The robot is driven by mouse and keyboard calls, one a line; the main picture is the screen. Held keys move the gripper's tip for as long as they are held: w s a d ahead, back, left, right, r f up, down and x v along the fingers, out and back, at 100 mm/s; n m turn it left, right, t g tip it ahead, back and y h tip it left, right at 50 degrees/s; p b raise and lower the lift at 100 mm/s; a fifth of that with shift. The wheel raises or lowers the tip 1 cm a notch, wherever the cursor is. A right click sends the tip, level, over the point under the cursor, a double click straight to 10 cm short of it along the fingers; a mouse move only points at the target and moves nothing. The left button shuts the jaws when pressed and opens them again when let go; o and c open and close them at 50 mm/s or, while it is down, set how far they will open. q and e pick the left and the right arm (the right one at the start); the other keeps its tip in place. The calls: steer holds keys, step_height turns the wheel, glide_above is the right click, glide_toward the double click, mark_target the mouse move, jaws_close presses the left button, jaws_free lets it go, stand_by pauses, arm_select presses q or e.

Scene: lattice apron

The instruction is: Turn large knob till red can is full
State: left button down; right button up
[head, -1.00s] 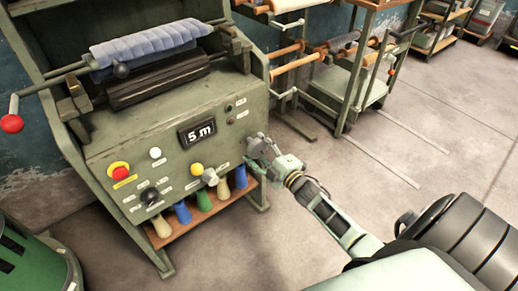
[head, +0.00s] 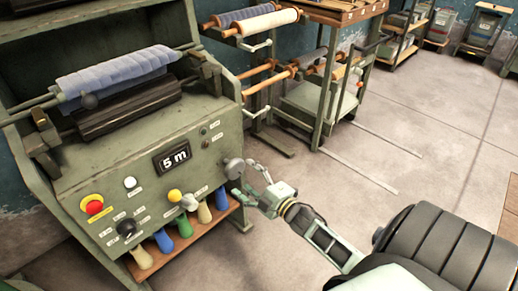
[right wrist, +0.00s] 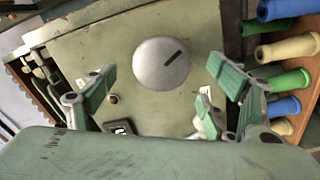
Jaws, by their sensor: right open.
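A large round grey knob (head: 233,168) with a dark pointer line sits at the right end of the green machine's front panel. In the right wrist view the knob (right wrist: 161,64) lies centred between the fingers, its line slanting. My right gripper (head: 246,181) is open and empty, just right of the knob, facing the panel. Its green-padded fingers (right wrist: 162,75) are spread either side of the knob in the wrist view, and I see no contact. No red can is in view. My left gripper is out of view.
The machine's display (head: 172,157) reads 5 m.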

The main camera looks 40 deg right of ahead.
steer(key=s, duration=0.6)
steer(key=shift+s+d, duration=0.25)
steer(key=shift+s, duration=0.05)
